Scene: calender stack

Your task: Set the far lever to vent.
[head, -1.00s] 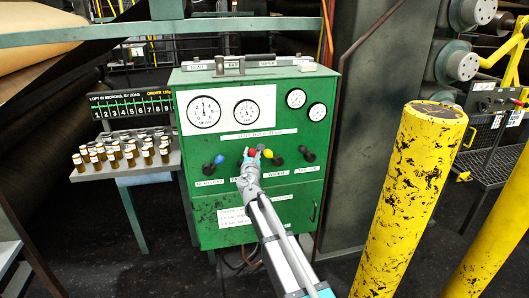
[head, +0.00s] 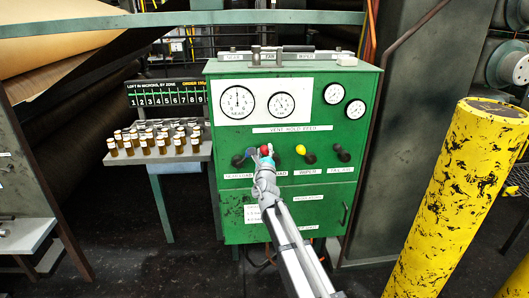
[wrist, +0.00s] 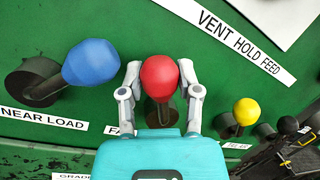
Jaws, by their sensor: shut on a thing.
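The far lever has a red knob (head: 264,150) and stands second from the left in the row on the green panel. My gripper (head: 262,157) hides part of the stem in the head view. The label below is partly covered; "FA" shows. The "VENT HOLD FEED" strip (head: 291,128) is above the levers, with VENT at its left end.
The near lever's blue knob (wrist: 91,62) is close left of my gripper and leans right. A yellow-knobbed lever (head: 300,150) and a black one (head: 343,155) stand to the right. A table with vials (head: 160,148) is left of the cabinet; a yellow bollard (head: 465,190) is right.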

